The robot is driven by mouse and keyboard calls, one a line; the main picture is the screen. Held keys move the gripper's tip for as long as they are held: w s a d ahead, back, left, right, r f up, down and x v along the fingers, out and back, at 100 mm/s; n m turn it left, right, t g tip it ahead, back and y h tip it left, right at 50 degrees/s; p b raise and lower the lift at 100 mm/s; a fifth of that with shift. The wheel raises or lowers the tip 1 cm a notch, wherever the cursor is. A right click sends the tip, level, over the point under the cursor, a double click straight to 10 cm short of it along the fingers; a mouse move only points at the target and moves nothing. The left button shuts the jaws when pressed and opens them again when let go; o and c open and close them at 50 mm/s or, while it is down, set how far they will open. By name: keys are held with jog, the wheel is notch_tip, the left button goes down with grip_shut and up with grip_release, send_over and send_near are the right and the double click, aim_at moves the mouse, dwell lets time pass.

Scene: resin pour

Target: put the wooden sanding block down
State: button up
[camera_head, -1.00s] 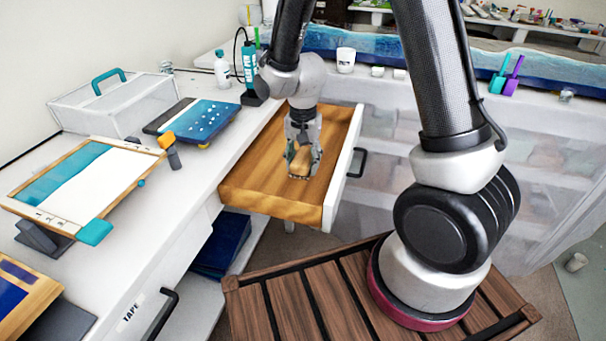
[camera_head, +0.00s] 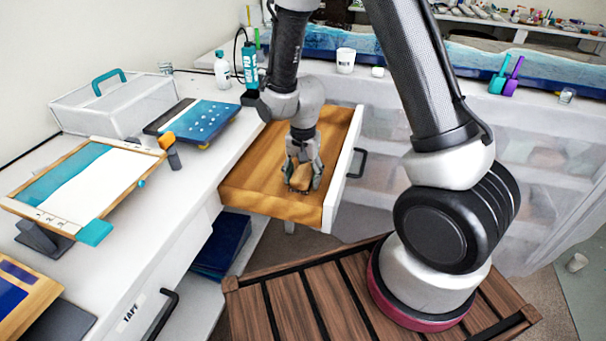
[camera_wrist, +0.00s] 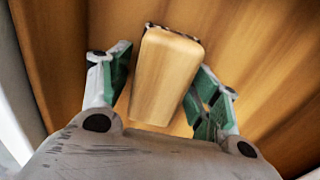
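The wooden sanding block (camera_head: 301,177) is inside the open wooden drawer (camera_head: 262,203), apparently resting on its floor. My gripper (camera_head: 303,172) is over the block, pointing down into the drawer. In the wrist view my gripper (camera_wrist: 162,85) has its fingers spread to either side of the block. A narrow gap shows on the left; the right pad is very close, and I cannot tell whether it touches.
The drawer's white front (camera_head: 343,176) with its black handle (camera_head: 357,162) stands right of the block. The white worktop (camera_head: 172,205) lies left, with a framed blue-and-white panel (camera_head: 90,180) and a clear box (camera_head: 115,108). The drawer floor around the block looks bare.

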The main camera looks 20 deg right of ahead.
aim_at(303, 170)
dwell(0.3)
jog(key=r, duration=0.8)
jog(key=shift+w+r, duration=0.15)
jog(key=shift+w, duration=0.1)
jog(key=s+d+r+n+t, duration=0.2)
jog(key=s+d+r, duration=0.4)
jog(key=r, duration=0.4)
jog(key=s+d+r+n+t, duration=0.1)
jog(key=s+d+r+n, duration=0.2)
jog(key=s+d+r, duration=0.5)
jog(key=s+d+r+n+t, duration=0.1)
jog(key=s+r+n, duration=0.1)
jog(key=s+r, duration=0.2)
jog(key=shift+s+r, duration=0.35)
jog(key=shift+s, duration=0.5)
jog(key=shift+o, duration=0.3)
